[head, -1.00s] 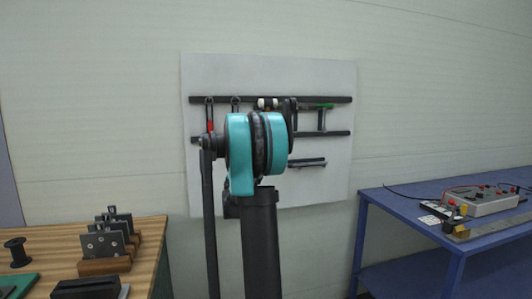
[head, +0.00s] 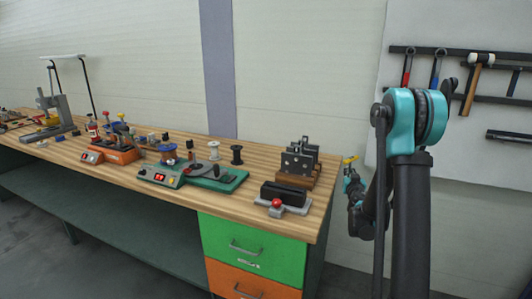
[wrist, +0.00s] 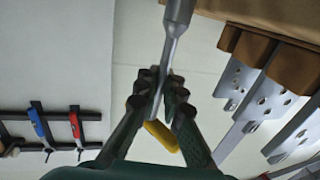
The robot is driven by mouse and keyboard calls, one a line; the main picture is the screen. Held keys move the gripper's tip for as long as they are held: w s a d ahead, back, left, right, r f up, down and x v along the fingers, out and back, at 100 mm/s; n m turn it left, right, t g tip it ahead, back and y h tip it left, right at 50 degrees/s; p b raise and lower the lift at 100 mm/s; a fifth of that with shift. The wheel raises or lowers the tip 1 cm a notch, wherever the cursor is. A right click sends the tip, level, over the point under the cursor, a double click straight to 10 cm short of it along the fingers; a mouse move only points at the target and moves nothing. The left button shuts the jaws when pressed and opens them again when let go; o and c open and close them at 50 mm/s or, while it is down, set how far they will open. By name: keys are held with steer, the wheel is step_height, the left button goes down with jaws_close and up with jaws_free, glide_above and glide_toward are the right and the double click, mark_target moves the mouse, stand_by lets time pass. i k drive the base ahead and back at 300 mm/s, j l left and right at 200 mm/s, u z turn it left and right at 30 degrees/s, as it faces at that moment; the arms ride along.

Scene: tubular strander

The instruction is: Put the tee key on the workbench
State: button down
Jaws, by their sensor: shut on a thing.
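In the wrist view my gripper (wrist: 168,88) is shut on the tee key (wrist: 178,22). The tee key shows as a grey metal shaft running up between the fingers, with a yellow part just below them. In the head view my gripper (head: 350,178) is small, off the right end of the workbench (head: 228,198), with the yellow bit (head: 350,159) above it. The workbench has a striped wooden top and green and orange drawers. The key is held in the air, apart from the top as far as I can tell.
A wooden block with upright metal plates (head: 297,165) stands near the bench's right end. In front of it is a dark block with a red knob (head: 283,197). Several devices fill the bench to the left. A tool rack (head: 500,55) hangs on the wall at right.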

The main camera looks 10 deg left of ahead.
mark_target(55, 152)
steer(key=k+j, duration=0.2)
steer(key=k, duration=0.3)
steer(key=k+j, duration=0.15)
steer(key=k, duration=0.3)
steer(key=k+j, duration=0.1)
steer(key=j, duration=0.25)
steer(key=k+j, duration=0.1)
steer(key=j, duration=0.2)
steer(key=i+j, duration=0.1)
steer(key=j, duration=0.4)
steer(key=i+j, duration=0.1)
steer(key=j, duration=0.4)
steer(key=i+j+u, duration=0.1)
steer(key=j, duration=0.45)
steer(key=i+j, duration=0.1)
steer(key=j, duration=0.4)
steer(key=i+j, duration=0.1)
steer(key=j, duration=0.4)
steer(key=i+j+u, duration=0.1)
steer(key=j, duration=0.4)
steer(key=i+j, duration=0.15)
steer(key=j, duration=0.35)
steer(key=i+j, duration=0.1)
steer(key=j, duration=0.4)
